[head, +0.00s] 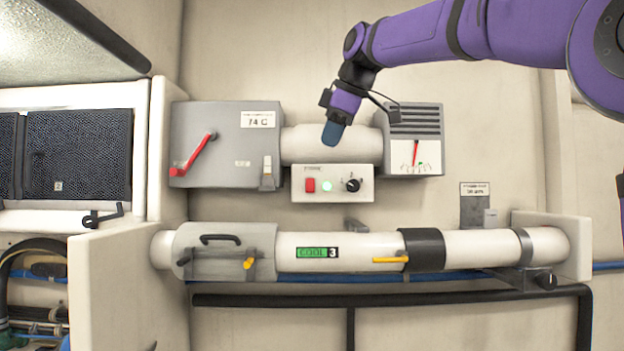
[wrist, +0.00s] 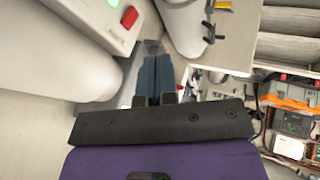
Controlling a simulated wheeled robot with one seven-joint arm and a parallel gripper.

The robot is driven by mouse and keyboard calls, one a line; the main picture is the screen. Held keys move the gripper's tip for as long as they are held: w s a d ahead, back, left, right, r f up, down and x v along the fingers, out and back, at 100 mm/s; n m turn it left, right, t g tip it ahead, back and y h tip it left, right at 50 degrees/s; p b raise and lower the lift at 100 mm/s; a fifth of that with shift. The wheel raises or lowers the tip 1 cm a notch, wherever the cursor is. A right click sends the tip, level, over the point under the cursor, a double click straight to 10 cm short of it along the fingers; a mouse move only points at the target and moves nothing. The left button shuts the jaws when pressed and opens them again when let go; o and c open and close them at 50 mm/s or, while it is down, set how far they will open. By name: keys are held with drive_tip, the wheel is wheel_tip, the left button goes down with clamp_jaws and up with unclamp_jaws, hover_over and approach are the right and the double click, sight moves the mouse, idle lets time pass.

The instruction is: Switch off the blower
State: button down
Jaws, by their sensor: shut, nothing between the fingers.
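A white control panel (head: 333,184) is mounted on the wall below a white cylinder (head: 303,145). It bears a red rocker switch (head: 310,185), a lit green lamp (head: 327,185) and a black knob (head: 353,185). The panel's small label is too small to read. My gripper (head: 333,134) is shut and empty, its blue fingers pointing down in front of the cylinder, above the panel and apart from the switch. In the wrist view the red switch (wrist: 129,17) and part of the green lamp (wrist: 113,2) show at upper left, beside my fingertips (wrist: 153,58).
A grey box (head: 225,150) with a red lever (head: 193,154) is left of the cylinder; a gauge box (head: 414,139) is right. Below runs a white pipe (head: 340,252) with yellow levers and a green display. An orange toolbox (wrist: 290,95) shows in the wrist view.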

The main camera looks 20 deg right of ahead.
sight(314, 181)
drive_tip(key=w+f, duration=0.8)
drive_tip(key=f, duration=0.1)
drive_tip(key=shift+w+a, duration=0.4)
idle(0.4)
